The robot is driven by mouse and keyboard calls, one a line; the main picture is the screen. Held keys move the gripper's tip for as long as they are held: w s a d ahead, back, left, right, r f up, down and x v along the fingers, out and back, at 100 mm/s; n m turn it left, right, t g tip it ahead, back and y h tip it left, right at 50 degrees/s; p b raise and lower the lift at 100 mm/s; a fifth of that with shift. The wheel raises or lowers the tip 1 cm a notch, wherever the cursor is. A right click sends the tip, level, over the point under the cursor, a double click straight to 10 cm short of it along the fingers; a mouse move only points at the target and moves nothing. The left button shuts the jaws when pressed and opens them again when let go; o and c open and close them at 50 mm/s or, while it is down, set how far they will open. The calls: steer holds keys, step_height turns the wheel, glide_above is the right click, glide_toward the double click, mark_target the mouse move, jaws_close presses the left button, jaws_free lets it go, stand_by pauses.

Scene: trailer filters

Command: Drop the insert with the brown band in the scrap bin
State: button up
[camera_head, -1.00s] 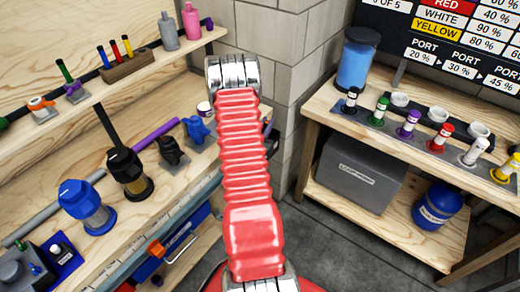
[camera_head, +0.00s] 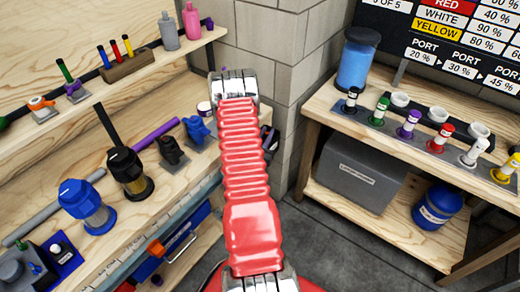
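My arm rises through the middle of the view as a red ribbed sleeve with metal collars. My gripper does not show; a small dark shape right of the sleeve is too unclear to name. No brown band can be made out on any insert. On the right bench stand several banded inserts, among them black (camera_head: 349,100), green (camera_head: 380,111), purple (camera_head: 408,124), red (camera_head: 440,138), white (camera_head: 474,152) and yellow (camera_head: 507,168). No scrap bin can be identified; a grey box (camera_head: 360,172) with an unreadable label sits on the shelf below.
The left bench holds a blue-topped filter housing (camera_head: 86,206), a black-topped one (camera_head: 128,172) and small dark (camera_head: 171,150) and blue (camera_head: 196,130) parts. A blue jar (camera_head: 357,60) stands on the right bench, a blue drum (camera_head: 437,205) below. Grey floor (camera_head: 340,240) lies between the benches.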

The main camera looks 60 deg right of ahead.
steer(key=o, duration=0.5)
steer(key=shift+c, duration=0.2)
steer(key=shift+a, duration=0.1)
steer(key=s+a, duration=0.1)
steer(key=a, duration=1.2)
steer(key=shift+s+a, duration=0.2)
steer(key=shift+a, duration=0.1)
